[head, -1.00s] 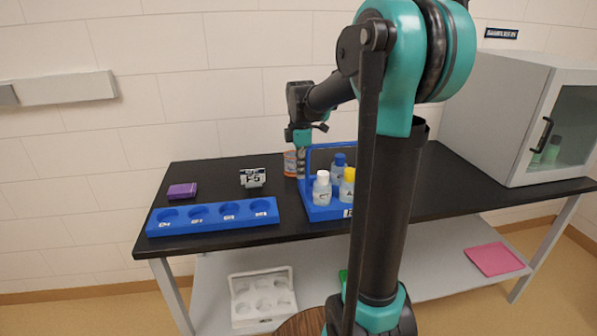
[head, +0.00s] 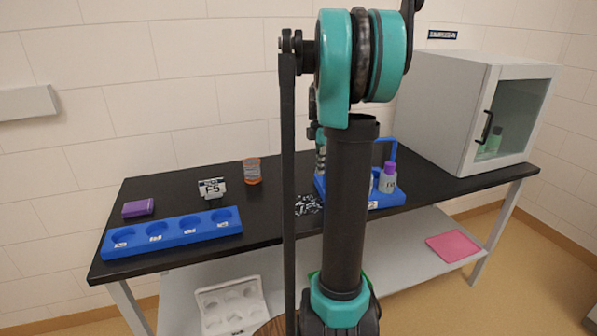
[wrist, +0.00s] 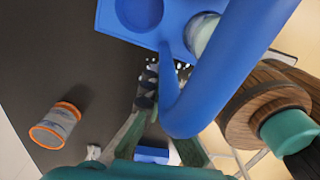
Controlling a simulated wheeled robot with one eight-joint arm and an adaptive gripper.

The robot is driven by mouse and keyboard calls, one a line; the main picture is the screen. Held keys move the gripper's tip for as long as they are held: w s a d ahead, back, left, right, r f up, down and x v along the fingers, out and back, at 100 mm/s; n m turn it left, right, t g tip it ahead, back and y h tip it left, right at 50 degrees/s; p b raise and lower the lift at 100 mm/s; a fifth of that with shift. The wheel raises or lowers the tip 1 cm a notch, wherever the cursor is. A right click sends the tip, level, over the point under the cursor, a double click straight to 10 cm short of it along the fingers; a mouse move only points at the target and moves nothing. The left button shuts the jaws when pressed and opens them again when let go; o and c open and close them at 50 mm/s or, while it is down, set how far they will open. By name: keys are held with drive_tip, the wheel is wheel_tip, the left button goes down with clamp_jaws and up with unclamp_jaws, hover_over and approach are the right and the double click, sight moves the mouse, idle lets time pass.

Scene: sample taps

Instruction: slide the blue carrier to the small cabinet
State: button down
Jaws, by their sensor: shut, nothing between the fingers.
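The blue carrier (head: 398,197) stands upright on the black table, partly hidden behind my arm, with a gap to the small cabinet (head: 468,108) on its right. A purple-capped bottle (head: 387,181) stands in it; other contents are hidden. My gripper (head: 321,168) is low at the carrier's left side, partly behind my arm. In the wrist view, my gripper (wrist: 164,84) is shut and empty beside the carrier's tray (wrist: 107,18). The carrier's handle (wrist: 205,90) arches across the right finger, so contact cannot be told. The cabinet has a glass door with a dark handle.
An orange-banded jar (head: 252,171), a sign (head: 212,188), a purple box (head: 138,208) and a blue rack (head: 172,233) stand left on the table. A black-and-white patterned patch (head: 308,204) lies left of the carrier. Tabletop between carrier and cabinet looks clear.

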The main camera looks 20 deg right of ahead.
drive_tip(key=d, duration=2.3)
drive_tip(key=shift+d, duration=0.4)
drive_tip(key=shift+a, duration=0.1)
